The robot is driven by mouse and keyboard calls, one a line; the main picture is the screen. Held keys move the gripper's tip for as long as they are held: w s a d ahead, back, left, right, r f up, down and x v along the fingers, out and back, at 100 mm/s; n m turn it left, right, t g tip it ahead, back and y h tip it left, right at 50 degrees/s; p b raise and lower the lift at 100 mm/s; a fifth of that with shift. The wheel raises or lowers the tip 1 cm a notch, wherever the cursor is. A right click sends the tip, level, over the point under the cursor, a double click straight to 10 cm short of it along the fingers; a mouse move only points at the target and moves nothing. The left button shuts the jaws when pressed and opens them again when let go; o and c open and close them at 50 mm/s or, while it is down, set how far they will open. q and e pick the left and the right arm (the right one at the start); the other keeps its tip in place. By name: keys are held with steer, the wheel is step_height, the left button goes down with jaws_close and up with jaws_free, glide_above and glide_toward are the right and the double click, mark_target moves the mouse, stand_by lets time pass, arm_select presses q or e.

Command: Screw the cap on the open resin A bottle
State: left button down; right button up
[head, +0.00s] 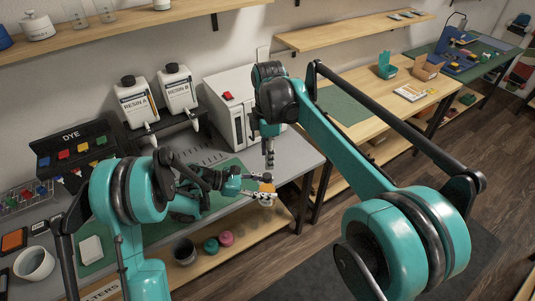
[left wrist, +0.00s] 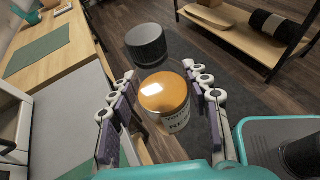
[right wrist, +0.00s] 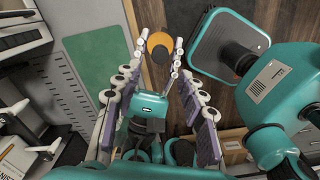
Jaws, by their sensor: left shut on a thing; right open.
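A clear jar (left wrist: 168,118) with orange contents and a partly readable label is held between the fingers of my left gripper (left wrist: 166,92). The jar (head: 266,188) is above the table's right edge in the head view. A dark ridged cylinder (left wrist: 146,44) appears beyond it; I cannot tell its distance or whether it is a cap. My right gripper (head: 269,160) is open above the jar, pointing down. In the right wrist view a dark round shape (right wrist: 160,54) overlaps the orange jar top (right wrist: 158,40).
A dye box (head: 75,145) is at the left. A white machine (head: 230,110) stands behind my right gripper. Teal (head: 210,244) and pink (head: 226,238) round items are on the lower shelf.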

mark_target(267, 175)
steer(key=shift+f, duration=4)
jaws_close()
